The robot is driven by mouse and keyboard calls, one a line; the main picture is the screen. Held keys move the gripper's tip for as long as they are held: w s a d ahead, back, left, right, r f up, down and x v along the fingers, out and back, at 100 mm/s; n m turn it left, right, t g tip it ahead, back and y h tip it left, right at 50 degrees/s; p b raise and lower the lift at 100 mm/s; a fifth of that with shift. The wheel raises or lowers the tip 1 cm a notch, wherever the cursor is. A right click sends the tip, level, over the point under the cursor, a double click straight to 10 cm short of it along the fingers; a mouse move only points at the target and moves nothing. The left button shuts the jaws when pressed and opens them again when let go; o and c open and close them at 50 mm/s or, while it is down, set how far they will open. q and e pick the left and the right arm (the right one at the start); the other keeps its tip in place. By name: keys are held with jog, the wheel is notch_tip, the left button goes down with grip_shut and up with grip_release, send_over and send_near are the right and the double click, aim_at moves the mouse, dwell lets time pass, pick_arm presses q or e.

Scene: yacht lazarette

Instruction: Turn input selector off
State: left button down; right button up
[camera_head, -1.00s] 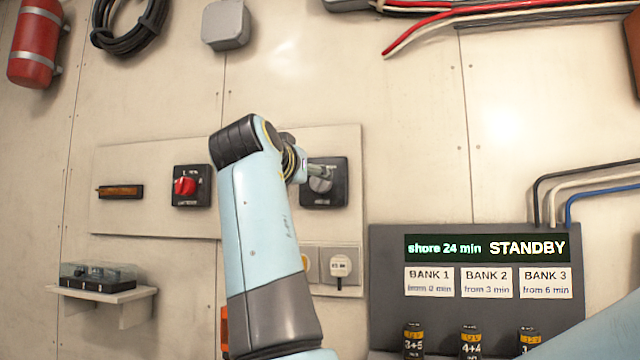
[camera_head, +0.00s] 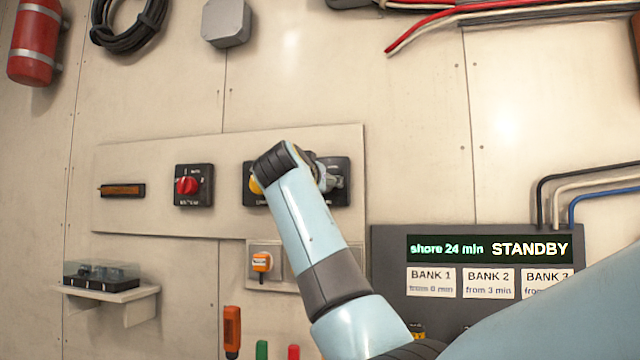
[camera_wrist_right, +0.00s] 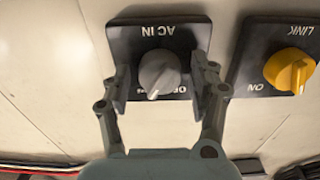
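The input selector is a grey knob (camera_wrist_right: 159,73) on a black plate (camera_wrist_right: 190,38) marked AC IN, upside down in the right wrist view. Its white mark points down and slightly left there. The OFF label is at lower right, partly covered by a finger. My right gripper (camera_wrist_right: 161,84) is open, one finger on each side of the knob, with gaps visible. In the head view, my right gripper (camera_head: 328,177) is in front of the selector's black plate (camera_head: 341,164) and hides much of the knob. My left gripper is not in view.
A yellow LINK knob (camera_wrist_right: 290,70) sits close beside the selector; in the head view the yellow knob (camera_head: 255,186) is partly behind my arm. A red knob (camera_head: 187,185) is farther left. A grey panel (camera_head: 390,258) reading STANDBY stands at lower right.

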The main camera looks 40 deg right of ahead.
jog(key=c, duration=0.9)
jog(key=n+p, duration=0.3)
jog(key=shift+r, duration=0.2)
jog(key=n+p, duration=0.3)
jog(key=n, duration=0.1)
jog(key=shift+s+d+n+p, duration=0.1)
jog(key=shift+n+p, duration=2.05)
jog(key=shift+n, duration=0.35)
jog(key=shift+f, duration=0.1)
